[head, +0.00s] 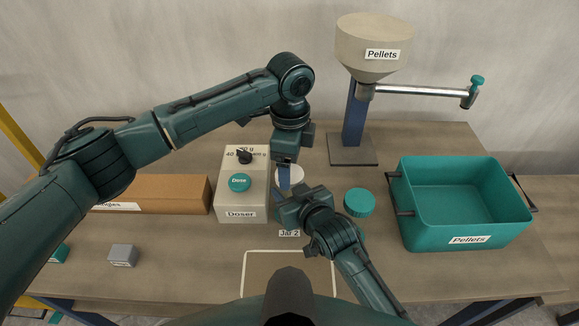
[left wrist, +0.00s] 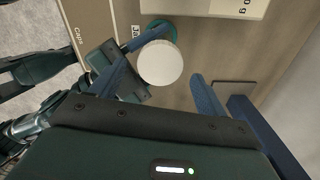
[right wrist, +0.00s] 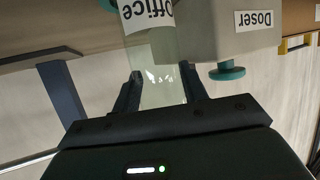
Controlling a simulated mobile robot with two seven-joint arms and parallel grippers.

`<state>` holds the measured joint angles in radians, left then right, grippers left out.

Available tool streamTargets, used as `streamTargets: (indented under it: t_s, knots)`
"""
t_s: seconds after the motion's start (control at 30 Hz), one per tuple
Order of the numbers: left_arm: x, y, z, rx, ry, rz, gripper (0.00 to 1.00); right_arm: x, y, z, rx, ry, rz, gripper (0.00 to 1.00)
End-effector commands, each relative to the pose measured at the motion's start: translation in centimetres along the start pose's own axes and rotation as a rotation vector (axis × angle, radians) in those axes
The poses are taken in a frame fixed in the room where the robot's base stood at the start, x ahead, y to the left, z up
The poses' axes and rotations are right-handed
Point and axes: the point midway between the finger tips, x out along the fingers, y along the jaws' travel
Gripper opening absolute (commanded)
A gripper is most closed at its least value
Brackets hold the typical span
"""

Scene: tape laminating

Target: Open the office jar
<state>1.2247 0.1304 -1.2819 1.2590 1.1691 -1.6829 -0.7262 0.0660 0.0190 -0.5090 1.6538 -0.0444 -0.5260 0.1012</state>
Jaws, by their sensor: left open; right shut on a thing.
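The office jar (right wrist: 155,75) is pale and see-through, with an "Office" label that shows upside down in the right wrist view. My right gripper (right wrist: 158,88) is shut on its body, one finger on each side. Its white round lid (left wrist: 160,62) shows from above in the left wrist view, and partly in the head view (head: 292,176). My left gripper (left wrist: 159,68) is open, pointing down over the lid with a finger to either side. I cannot tell if the fingers touch the lid. In the head view, the grippers hide most of the jar.
The doser (head: 228,203) stands close left of the jar. A teal round lid (head: 360,202) is to the right, then the teal pellets bin (head: 460,241). The pellets hopper (head: 373,48) stands behind. A brown box (head: 170,193) and grey block (head: 122,255) are at left.

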Motion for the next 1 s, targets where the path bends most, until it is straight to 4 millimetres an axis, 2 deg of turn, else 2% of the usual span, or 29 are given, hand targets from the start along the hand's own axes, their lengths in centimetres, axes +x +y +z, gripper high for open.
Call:
streamTargets:
  t_s: [0.1,0.3,0.7,0.87,1.0]
  knots:
    - [-1.4,-0.1,0.0,-0.001,0.001,-0.002,0.75,0.0,0.0,0.1,-0.001,-0.003,0.001,0.0]
    - [-2.3,-0.1,0.1,0.033,-0.001,-0.001,0.72,0.0,0.0,0.1,-0.001,-0.003,0.0,0.0]
    - [-5.3,0.0,0.1,0.531,-0.001,-0.002,0.72,0.0,0.0,0.1,-0.001,-0.003,0.0,0.0]
    - [-4.4,0.0,0.1,0.579,-0.001,0.002,0.72,0.0,0.0,0.2,-0.001,-0.003,0.0,0.0]
    - [-2.2,0.1,0.1,0.577,0.0,0.003,0.72,0.0,0.0,0.1,-0.001,-0.003,0.0,0.0]
